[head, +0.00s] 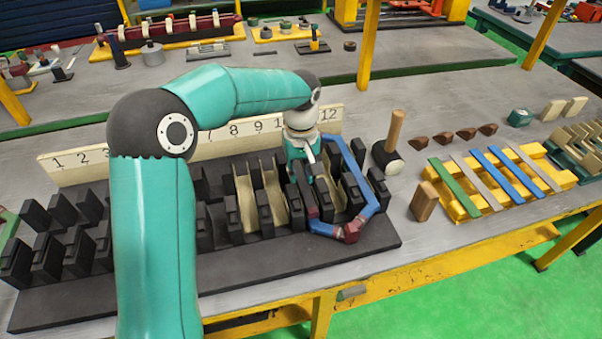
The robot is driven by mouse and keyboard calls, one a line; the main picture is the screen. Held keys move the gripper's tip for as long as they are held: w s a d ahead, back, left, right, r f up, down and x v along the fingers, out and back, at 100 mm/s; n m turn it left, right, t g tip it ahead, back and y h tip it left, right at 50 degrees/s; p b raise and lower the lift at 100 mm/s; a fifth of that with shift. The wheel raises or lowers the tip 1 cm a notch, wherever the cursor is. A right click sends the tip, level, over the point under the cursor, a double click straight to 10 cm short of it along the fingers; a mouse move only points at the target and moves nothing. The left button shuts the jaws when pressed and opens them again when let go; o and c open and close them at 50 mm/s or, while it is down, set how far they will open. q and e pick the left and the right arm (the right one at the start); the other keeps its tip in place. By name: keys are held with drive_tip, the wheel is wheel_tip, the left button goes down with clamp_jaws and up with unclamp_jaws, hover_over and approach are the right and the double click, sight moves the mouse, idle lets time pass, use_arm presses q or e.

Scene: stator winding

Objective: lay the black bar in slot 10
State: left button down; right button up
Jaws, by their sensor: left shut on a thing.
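The black stator block (60,305) lies along the table with rows of upright dark teeth. A number board (80,160) stands behind it. Cream liners (245,200) show in several slots right of my arm. A blue coil (372,212) with dark red corners loops over the right end of the block. My left gripper (312,172) points down among the teeth near the coil's left side, below the board's right-hand numbers. It is shut on what seems to be the black bar, which barely stands out from the dark teeth. My right gripper is not in view.
A mallet (390,148) stands right of the block, beside a wooden block (423,201). A yellow rack (463,207) carries green, grey and blue strips. Several brown wedges (442,138) lie behind it. My left arm hides the block's middle-left slots and some numbers.

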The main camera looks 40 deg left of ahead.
sight(301, 177)
use_arm(q)
drive_tip(key=shift+f, duration=0.15)
drive_tip(key=c, duration=0.9)
unclamp_jaws()
drive_tip(key=shift+r+p, duration=0.65)
drive_tip(key=shift+r, duration=0.2)
wheel_tip(301, 177, up, 8)
drive_tip(key=p, duration=0.6)
drive_tip(key=shift+f, duration=0.2)
drive_tip(key=shift+f, duration=0.1)
